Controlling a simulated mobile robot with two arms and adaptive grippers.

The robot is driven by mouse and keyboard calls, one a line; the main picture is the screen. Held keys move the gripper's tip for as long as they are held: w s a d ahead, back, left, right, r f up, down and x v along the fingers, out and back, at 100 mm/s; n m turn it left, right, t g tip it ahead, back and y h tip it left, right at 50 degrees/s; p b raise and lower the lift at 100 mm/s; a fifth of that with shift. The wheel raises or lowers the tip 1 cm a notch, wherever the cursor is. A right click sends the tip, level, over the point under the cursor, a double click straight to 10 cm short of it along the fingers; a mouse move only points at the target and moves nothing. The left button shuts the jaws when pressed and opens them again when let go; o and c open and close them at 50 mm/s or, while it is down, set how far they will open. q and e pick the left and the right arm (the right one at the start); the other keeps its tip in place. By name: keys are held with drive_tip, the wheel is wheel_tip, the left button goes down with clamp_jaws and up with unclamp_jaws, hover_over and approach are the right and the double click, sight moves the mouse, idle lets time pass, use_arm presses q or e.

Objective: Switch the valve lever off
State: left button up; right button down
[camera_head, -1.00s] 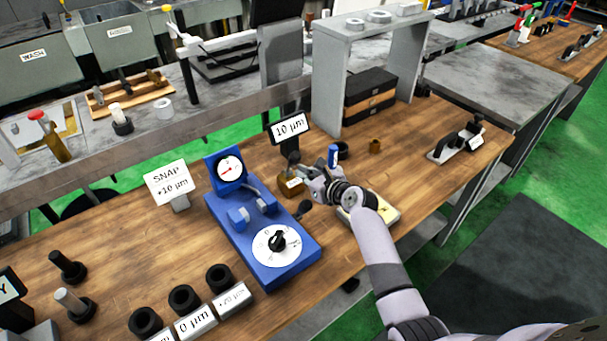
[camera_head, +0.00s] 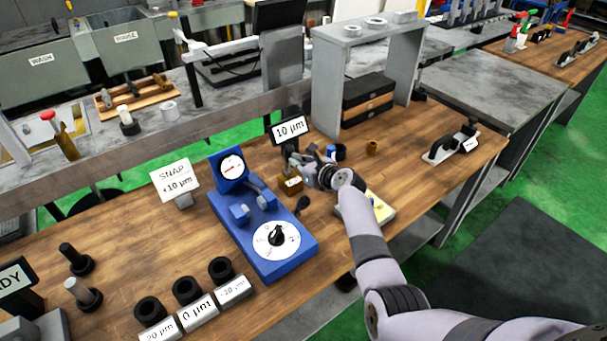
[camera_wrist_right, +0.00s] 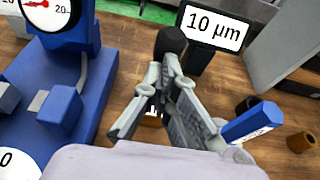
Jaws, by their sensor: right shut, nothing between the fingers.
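A small brass block with a white label (camera_head: 290,183) stands on the wooden bench beside the blue gauge. A black knob (camera_wrist_right: 170,40) stands up near it in the right wrist view; this looks like the valve and its lever. My right gripper (camera_head: 297,160) is at the block, shut and empty. In the right wrist view its fingertips (camera_wrist_right: 166,72) are together just short of the black knob. I cannot tell whether they touch it. The gripper hides most of the block and the lever's lower part. My left gripper is not in view.
The blue dial gauge (camera_head: 265,238) stands close on the left. The "10 µm" sign (camera_head: 291,129) is just behind the gripper. A blue upright piece (camera_wrist_right: 252,122) and a brass ring (camera_wrist_right: 302,141) are close on the right.

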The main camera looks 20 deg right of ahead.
sight(291, 152)
drive_tip(key=shift+w+a+r, duration=0.25)
drive_tip(key=shift+w+r, duration=0.15)
drive_tip(key=shift+r, duration=0.2)
drive_tip(key=w, duration=0.2)
drive_tip(key=shift+w+a+r+p, duration=0.1)
drive_tip(key=shift+w+a+p, duration=0.2)
drive_tip(key=shift+a+p, duration=0.1)
drive_tip(key=shift+w+a+r+b, duration=0.1)
drive_tip(key=shift+w+a+b, duration=0.1)
drive_tip(key=shift+w, duration=0.45)
drive_tip(key=shift+w+a+r+b, duration=0.1)
drive_tip(key=shift+w+a+b, duration=0.1)
drive_tip(key=shift+w, duration=0.4)
